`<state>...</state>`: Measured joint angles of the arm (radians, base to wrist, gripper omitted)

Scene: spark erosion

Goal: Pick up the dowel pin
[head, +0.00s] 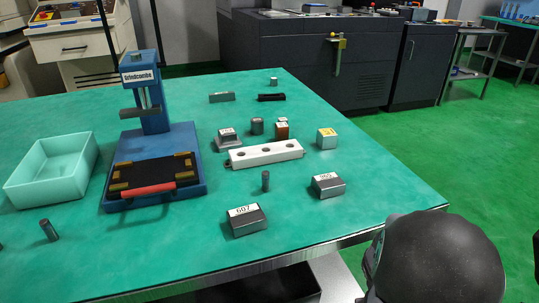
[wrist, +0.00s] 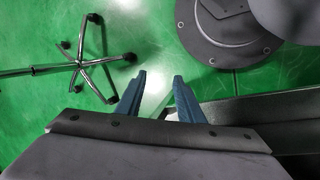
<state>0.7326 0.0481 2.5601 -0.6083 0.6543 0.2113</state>
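Several small grey cylinders that could be the dowel pin are on the green table. A slim dark one (head: 265,181) stands upright in front of the white block with holes (head: 264,153). Another dark one (head: 48,230) is at the left front, looking tilted. A shorter, wider one (head: 257,126) stands behind the white block, and a small one (head: 273,81) is at the far edge. I cannot tell which is the dowel pin. My gripper (wrist: 158,88) shows in the wrist view with its two blue fingers apart and nothing between them, over the green floor, away from the table top.
A blue press (head: 152,170) and a pale green bin (head: 53,167) stand on the left of the table (head: 150,255). Metal blocks marked 607 (head: 247,220) and 902 (head: 328,186) sit near the front. A chair base (wrist: 82,62) is on the floor.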

